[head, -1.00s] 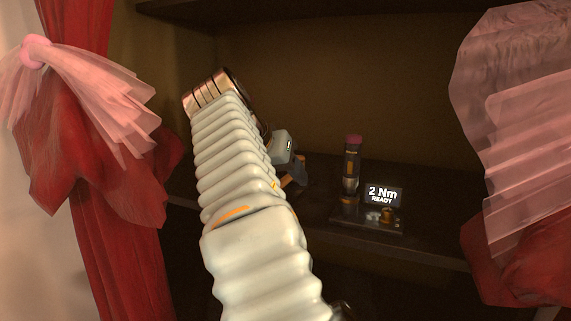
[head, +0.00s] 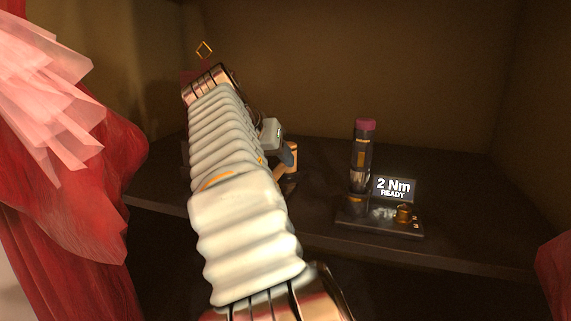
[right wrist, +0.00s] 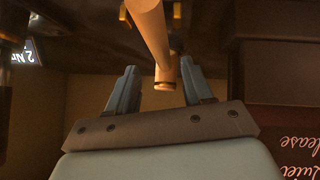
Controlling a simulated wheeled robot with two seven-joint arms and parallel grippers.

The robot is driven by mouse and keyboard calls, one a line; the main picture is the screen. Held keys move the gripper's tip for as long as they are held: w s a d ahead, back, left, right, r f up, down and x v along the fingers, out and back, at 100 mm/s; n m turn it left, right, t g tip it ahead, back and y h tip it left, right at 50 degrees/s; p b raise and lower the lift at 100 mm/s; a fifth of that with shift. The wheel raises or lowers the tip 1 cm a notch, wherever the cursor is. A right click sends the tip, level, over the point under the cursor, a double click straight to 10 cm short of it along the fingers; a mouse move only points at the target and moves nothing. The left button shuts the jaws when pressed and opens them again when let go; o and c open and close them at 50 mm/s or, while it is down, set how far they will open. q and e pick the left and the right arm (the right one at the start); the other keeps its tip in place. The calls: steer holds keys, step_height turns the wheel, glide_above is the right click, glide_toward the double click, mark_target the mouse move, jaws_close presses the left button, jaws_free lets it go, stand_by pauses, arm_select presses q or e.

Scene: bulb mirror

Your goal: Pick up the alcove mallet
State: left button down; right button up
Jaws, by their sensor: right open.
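A pale wooden rod (right wrist: 150,28), apparently the mallet's handle, shows in the right wrist view. It runs down from the top edge to a short wooden end piece near the space between the fingers. My right gripper (right wrist: 160,78) is open, with one finger on each side of that line; no contact shows. In the head view my right gripper (head: 284,165) is partly hidden by my own arm, over the alcove shelf (head: 330,160). A bit of light wood shows beside it. Most of the mallet is hidden there. My left gripper is out of view.
A dark driver with a pink cap (head: 362,145) stands right of the gripper, by a "2 Nm READY" display (head: 394,189) on a small base (head: 380,225). A dark red lettered panel (right wrist: 285,120) is close on the wrist view's right. A red curtain (head: 75,190) hangs left.

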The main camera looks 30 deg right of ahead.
mark_target(278, 166)
steer(key=x, duration=0.5)
steer(key=shift+w+f, duration=0.15)
steer(key=shift+f, duration=0.05)
steer(key=shift+a, duration=0.1)
jaws_close()
